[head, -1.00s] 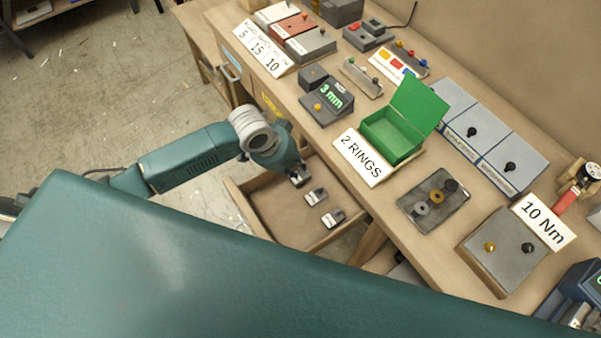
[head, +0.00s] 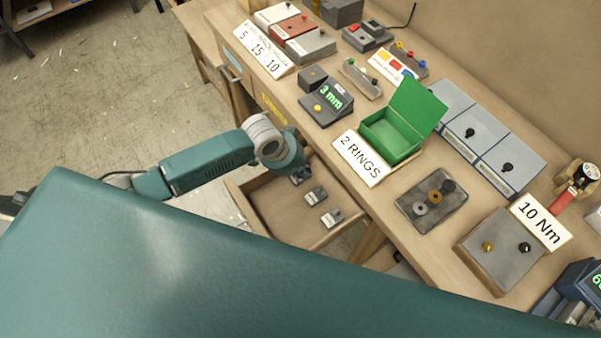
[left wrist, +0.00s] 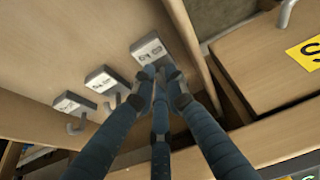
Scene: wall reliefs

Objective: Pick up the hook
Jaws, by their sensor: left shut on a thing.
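An open wooden drawer (head: 262,209) holds small grey blocks with metal hooks, lying in a row. In the head view the middle block (head: 315,196) and the nearest block (head: 331,218) lie clear of my arm. My left gripper (head: 299,172) is down in the drawer at the farthest grey hook block (head: 302,180). In the left wrist view my left gripper's fingers (left wrist: 160,88) are shut on this hook (left wrist: 149,50); they cover its curved part. The other two blocks, the middle one (left wrist: 103,78) and the end one (left wrist: 74,102), show their bare hooks. My right gripper is out of view.
The workbench edge (head: 335,188) runs close beside the drawer. On it stand a green open box (head: 393,138), a "2 RINGS" sign (head: 360,158) and a grey tray with rings (head: 414,218). A drawer wall (left wrist: 183,35) rises close beside the gripper.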

